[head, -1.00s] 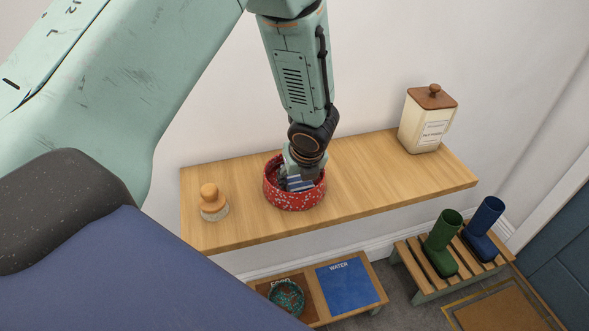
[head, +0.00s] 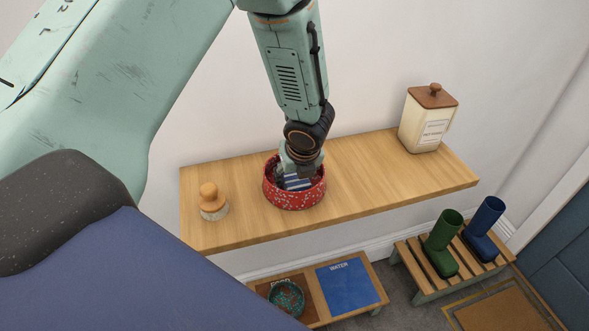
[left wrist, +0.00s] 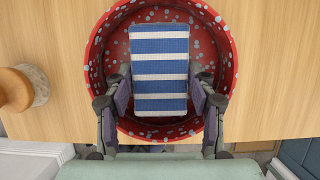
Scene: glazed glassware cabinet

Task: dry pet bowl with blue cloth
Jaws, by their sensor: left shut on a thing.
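A red speckled pet bowl (head: 294,200) stands upright on the wooden shelf. It also fills the middle of the left wrist view (left wrist: 228,50). My left gripper (head: 297,178) reaches down into the bowl from above. In the left wrist view its two fingers (left wrist: 160,98) are shut on the sides of a blue-and-white striped cloth (left wrist: 160,62). The cloth lies inside the bowl, over its floor; whether it presses on the floor cannot be told. Part of it shows in the head view (head: 297,182). My right gripper is not in view.
On the shelf (head: 375,175), a wooden-topped brush (head: 213,203) stands left of the bowl and a cream lidded canister (head: 428,120) at the right end. Below are a feeding stand (head: 375,290) with a teal bowl (head: 287,297), and a rack with green (head: 441,245) and blue boots (head: 484,228).

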